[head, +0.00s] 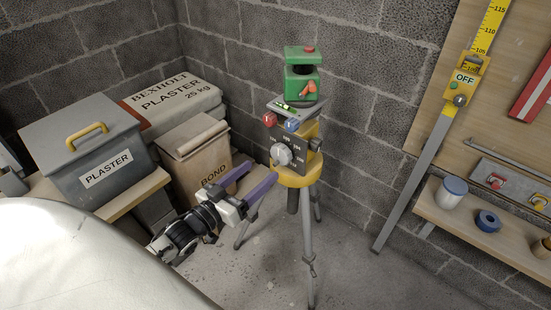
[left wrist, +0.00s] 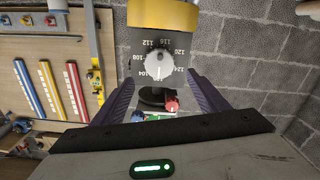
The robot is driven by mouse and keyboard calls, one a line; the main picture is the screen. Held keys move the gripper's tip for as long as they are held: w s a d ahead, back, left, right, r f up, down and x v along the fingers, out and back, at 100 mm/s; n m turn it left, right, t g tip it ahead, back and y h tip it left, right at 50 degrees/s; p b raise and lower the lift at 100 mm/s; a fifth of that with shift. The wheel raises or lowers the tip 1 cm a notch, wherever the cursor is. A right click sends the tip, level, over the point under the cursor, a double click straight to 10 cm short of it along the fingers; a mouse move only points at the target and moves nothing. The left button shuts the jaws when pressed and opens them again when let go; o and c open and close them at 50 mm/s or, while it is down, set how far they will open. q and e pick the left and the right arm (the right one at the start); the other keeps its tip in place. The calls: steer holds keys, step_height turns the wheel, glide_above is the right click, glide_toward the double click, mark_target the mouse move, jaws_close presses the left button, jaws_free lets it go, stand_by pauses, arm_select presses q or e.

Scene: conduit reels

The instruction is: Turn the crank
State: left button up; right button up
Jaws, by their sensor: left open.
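A tripod (head: 307,240) carries a yellow head (head: 298,178) with a dark scale plate and a pale round dial knob (head: 281,154). My left gripper (head: 262,174) has purple fingers, open and empty, in front of and left of the head. In the left wrist view the dial knob (left wrist: 159,69) lies between the fingers, farther ahead, apparently untouched. A red knob (left wrist: 172,106) and a blue knob (left wrist: 138,115) show beside it. My right gripper is out of view.
A green instrument (head: 302,72) sits on the tripod's top plate (head: 296,106). A grey plaster box (head: 95,160), a bond box (head: 200,165) and a plaster bag (head: 172,98) stand at left. A shelf (head: 470,222) is at right. Floor around the legs is clear.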

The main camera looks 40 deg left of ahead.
mark_target(278, 156)
arm_select(q)
steer(key=w, duration=0.8)
steer(key=shift+w+d, duration=0.15)
steer(key=shift+d, duration=0.2)
steer(key=c, duration=1.1)
